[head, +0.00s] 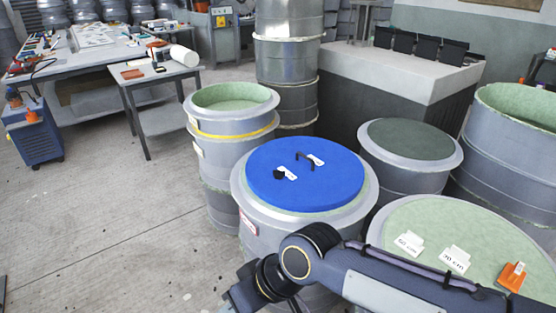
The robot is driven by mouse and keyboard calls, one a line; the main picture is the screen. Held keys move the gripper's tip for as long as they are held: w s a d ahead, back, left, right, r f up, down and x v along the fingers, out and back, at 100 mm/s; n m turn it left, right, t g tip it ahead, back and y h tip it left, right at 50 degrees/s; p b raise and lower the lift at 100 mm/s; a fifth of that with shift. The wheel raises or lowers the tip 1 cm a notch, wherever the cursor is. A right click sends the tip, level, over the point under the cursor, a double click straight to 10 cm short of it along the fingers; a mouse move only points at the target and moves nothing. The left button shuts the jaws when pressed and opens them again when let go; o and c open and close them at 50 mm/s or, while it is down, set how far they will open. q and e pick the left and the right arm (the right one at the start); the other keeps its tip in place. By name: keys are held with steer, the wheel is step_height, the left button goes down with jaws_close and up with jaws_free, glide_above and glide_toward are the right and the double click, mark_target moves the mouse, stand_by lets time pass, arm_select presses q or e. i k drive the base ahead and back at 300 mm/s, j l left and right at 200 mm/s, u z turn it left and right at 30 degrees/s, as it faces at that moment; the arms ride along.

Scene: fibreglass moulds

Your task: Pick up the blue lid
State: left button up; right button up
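The blue lid (325,187) lies flat on a grey round mould (365,212) in the middle of the head view. It has a black handle (305,160), a small black knob (279,174) and two small white labels on top. My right arm comes in from the lower right, in front of this mould. My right gripper (232,301) is low at the bottom edge, in front of and below the lid, apart from it. Its fingers are mostly cut off or hidden, so its opening is unclear. My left gripper is out of view.
An open mould with a yellow band (235,129) stands at the left, and a mould with a dark green top (410,140) at the right. A pale green-topped mould (440,215) at front right carries white labels and an orange-handled tool (512,276).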

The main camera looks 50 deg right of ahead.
mark_target(321, 175)
steer(key=i+z, duration=0.15)
steer(key=i, duration=0.5)
steer(key=i+j+z, duration=0.15)
steer(key=i, duration=0.55)
steer(key=i+l+z, duration=0.1)
steer(key=i+z, duration=0.15)
steer(key=z, duration=0.2)
steer(key=i+z, duration=0.4)
steer(key=i+j+z, duration=0.1)
steer(key=z, duration=0.35)
steer(key=i+l+z, duration=0.1)
steer(key=i+z, duration=0.4)
steer(key=i, duration=0.1)
